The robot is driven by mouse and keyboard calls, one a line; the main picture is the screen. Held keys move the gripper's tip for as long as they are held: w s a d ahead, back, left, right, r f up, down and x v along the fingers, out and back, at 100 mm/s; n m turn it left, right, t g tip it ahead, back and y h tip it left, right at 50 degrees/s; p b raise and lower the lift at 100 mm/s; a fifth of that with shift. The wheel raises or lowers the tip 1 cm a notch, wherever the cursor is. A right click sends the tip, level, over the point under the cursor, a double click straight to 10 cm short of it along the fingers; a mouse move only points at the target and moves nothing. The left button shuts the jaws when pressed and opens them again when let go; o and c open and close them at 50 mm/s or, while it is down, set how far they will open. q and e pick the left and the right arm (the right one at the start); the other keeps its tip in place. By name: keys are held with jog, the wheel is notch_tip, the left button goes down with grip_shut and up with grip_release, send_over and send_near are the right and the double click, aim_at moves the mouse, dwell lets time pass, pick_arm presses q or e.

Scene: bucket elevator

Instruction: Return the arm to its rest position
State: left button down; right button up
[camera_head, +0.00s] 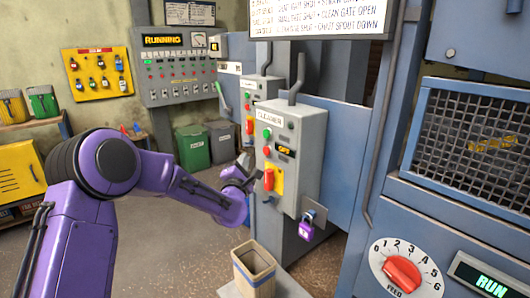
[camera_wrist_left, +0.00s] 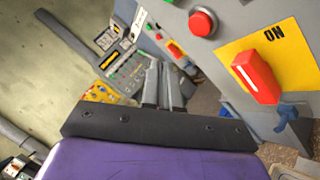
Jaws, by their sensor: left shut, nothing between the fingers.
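My left arm, purple with black joints, reaches in from the left in the head view. Its gripper (camera_head: 238,178) is near the left side of the grey CLEANER box (camera_head: 302,140), by the red switch handle (camera_head: 268,180). In the left wrist view the two dark fingers (camera_wrist_left: 164,85) are together with nothing between them. The red handle (camera_wrist_left: 256,77) sits on a yellow plate to the right, apart from the fingers. A small amber display (camera_head: 285,150) on the box seems to read OFF. My right gripper is not in view.
A purple padlock (camera_head: 306,230) hangs at the box's lower right. An open tan bin (camera_head: 254,277) stands below. A blue machine with a mesh window (camera_head: 475,145) and a red dial (camera_head: 402,274) fills the right. Floor (camera_head: 165,240) behind the arm is open.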

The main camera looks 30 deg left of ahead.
pick_arm(q)
jog(key=s+d+f+m+g+h, duration=0.1)
jog(key=s+d+f+m+g, duration=0.15)
jog(key=s+f+m, duration=0.4)
jog(key=s+d+f+m+g+h, duration=0.1)
jog(key=s+d+f+m+g, duration=0.2)
jog(key=f, duration=0.7)
jog(key=s+d+f+m+g+h, duration=0.1)
jog(key=s+d+f+m+h, duration=0.15)
jog(key=f+m, duration=0.45)
jog(key=s+d+f+m+g, duration=0.1)
jog(key=s+f+g, duration=0.2)
jog(key=s+f, duration=0.3)
jog(key=s+d+f+m+g, duration=0.1)
jog(key=s+f, duration=0.6)
jog(key=s, duration=0.8)
jog(key=s+d+f+m+g, duration=0.1)
jog(key=s+f+m+g, duration=0.2)
jog(key=s, duration=0.8)
notch_tip(320, 180, down, 4)
jog(key=shift+s+d+g, duration=0.35)
jog(key=shift+g, duration=0.8)
jog(key=shift+w+m, duration=0.1)
jog(key=shift+m, duration=0.15)
